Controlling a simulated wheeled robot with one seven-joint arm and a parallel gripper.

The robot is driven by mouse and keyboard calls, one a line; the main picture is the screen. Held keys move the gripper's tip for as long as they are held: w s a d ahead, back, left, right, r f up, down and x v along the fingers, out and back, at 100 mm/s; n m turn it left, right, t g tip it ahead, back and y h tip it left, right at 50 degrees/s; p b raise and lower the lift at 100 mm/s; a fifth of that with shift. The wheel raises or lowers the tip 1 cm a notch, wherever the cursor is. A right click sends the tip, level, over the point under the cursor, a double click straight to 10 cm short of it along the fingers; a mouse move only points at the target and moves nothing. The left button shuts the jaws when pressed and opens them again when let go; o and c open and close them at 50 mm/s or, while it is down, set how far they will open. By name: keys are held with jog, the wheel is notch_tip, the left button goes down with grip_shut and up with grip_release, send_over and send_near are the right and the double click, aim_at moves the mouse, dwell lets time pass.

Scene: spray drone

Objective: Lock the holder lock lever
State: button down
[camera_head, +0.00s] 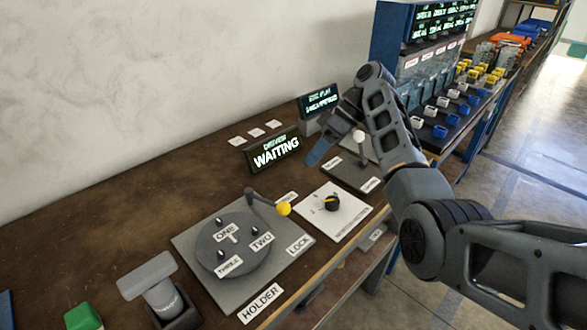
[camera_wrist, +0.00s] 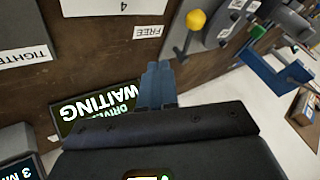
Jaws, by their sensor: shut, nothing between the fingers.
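The holder (camera_head: 192,243) is a grey plate with a round disc labelled ONE, TWO and THREE. Its lock lever (camera_head: 262,200) is a dark arm with a yellow knob (camera_head: 284,208), lying beside a partly hidden label and apart from the LOCK label (camera_head: 300,243). In the wrist view the yellow knob (camera_wrist: 196,19) is near the top, with the FREE label (camera_wrist: 147,31) beside it. My gripper (camera_head: 318,154) is shut and empty, with blue fingers, beyond the lever and above the table. Its fingers (camera_wrist: 158,80) point toward the table in the wrist view, apart from the knob.
A lit WAITING display (camera_head: 273,152) stands behind the holder. A white dial plate (camera_head: 345,217) lies right of the lever. A white-knobbed lever (camera_head: 359,137) stands near my gripper. A grey tool (camera_head: 158,285) and a green block (camera_head: 83,317) are at the front left.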

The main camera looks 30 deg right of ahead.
aim_at(268, 202)
jog(key=x, duration=0.9)
jog(key=shift+a+f+p, duration=0.15)
jog(key=shift+p, duration=0.25)
jog(key=s+a+p, duration=0.1)
jog(key=a, duration=0.1)
jog(key=shift+s+a+r+p, duration=0.3)
jog(key=shift+s+r+p, duration=0.05)
jog(key=shift+s+r, duration=0.05)
jog(key=shift+s+a, duration=0.2)
jog(key=shift+a, duration=0.05)
